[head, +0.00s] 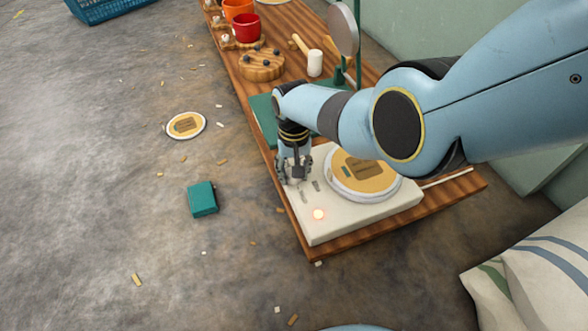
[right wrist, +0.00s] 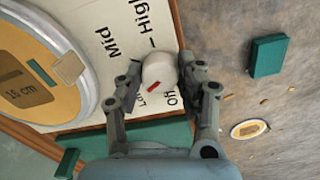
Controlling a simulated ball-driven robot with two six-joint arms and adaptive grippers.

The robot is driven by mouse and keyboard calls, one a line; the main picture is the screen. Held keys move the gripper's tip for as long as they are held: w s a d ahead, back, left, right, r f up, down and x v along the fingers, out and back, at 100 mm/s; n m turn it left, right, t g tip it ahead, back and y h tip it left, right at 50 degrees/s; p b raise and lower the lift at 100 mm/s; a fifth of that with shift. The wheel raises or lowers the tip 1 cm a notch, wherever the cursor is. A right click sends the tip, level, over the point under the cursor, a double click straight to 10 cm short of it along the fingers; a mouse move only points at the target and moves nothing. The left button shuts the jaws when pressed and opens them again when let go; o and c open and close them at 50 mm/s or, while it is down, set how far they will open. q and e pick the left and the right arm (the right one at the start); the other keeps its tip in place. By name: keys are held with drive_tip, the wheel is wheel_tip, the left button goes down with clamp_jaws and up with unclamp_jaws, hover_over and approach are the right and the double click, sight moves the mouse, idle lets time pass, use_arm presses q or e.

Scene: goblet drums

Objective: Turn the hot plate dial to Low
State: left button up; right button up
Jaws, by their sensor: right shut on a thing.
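The white hot plate (head: 373,221) sits at the near end of the wooden bench, with a glowing orange light near its front corner. Its dial (right wrist: 158,70) is a round white knob with a red mark, seen in the right wrist view. The red mark is on the dial's lower side, near the partly hidden "Low" and "Off" labels. "Mid" and "High" are printed farther up. My right gripper (head: 294,172) is shut on the dial, with one finger on each side; it also shows in the right wrist view (right wrist: 159,82). My left gripper is out of view.
A round tan disc (head: 362,172) in a pale rim rests on the hot plate. A green mat (head: 262,118), white-headed mallet (head: 315,63) and red cup (head: 246,28) are farther along the bench (head: 343,243). A teal box (head: 202,198) and another disc (head: 186,125) lie on the floor.

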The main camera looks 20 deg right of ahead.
idle(0.4)
drive_tip(key=o, duration=1.1)
drive_tip(key=shift+o, duration=0.2)
wheel_tip(320, 180, up, 12)
